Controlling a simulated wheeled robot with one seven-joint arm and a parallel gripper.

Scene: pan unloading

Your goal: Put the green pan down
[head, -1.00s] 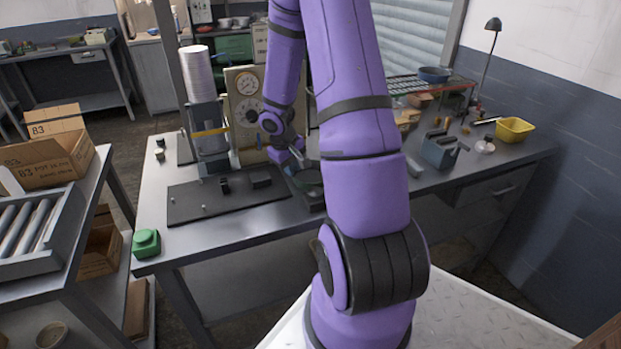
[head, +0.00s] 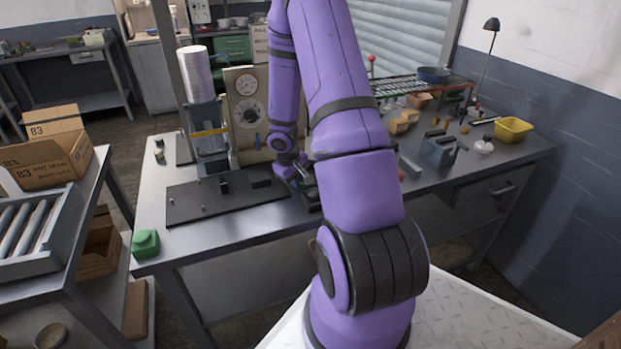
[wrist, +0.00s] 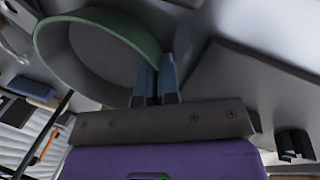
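The green pan (wrist: 108,62), round with a green rim and grey-green inside, fills the upper left of the wrist view. My gripper (wrist: 157,66) has its two blue fingers close together at the pan's right edge, with the pan's wall between them. In the head view my gripper is at the workbench (head: 235,222), just right of the black plate, and my purple arm covers most of the pan. I cannot tell whether the pan's underside touches the bench.
A black plate (head: 205,208) lies on the bench left of my gripper, before a gauge panel (head: 248,88). A grey holder (head: 438,152) and a yellow bin (head: 513,130) stand to the right. A green block (head: 145,243) sits at the front left corner.

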